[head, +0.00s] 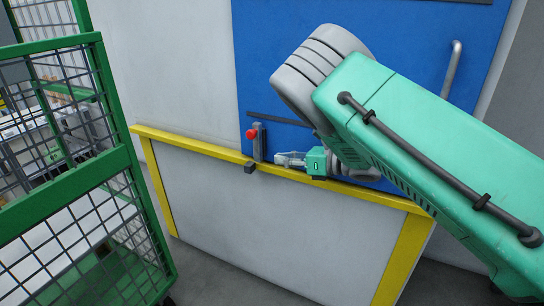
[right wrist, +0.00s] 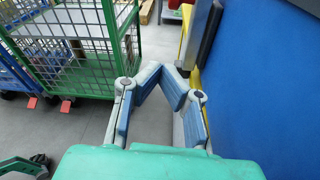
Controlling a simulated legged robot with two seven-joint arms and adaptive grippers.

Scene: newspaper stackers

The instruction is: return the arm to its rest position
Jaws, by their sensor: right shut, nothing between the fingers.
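My right arm (head: 420,150) comes in from the right in the head view, with a large green link and a grey joint. My right gripper (head: 284,159) is small at its end, in front of the blue panel and near the top rail of the yellow-edged barrier. In the right wrist view its fingers (right wrist: 162,70) come together at the tips, with nothing held between them. My left gripper is not seen in the head view.
A green mesh cage (head: 120,155) stands at the left and holds pale stacks. The yellow-edged barrier (head: 270,230) stands before the blue panel (head: 400,45). A red button (head: 251,134) on a grey post is left of the gripper. Grey floor (right wrist: 85,120) shows beside the cage.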

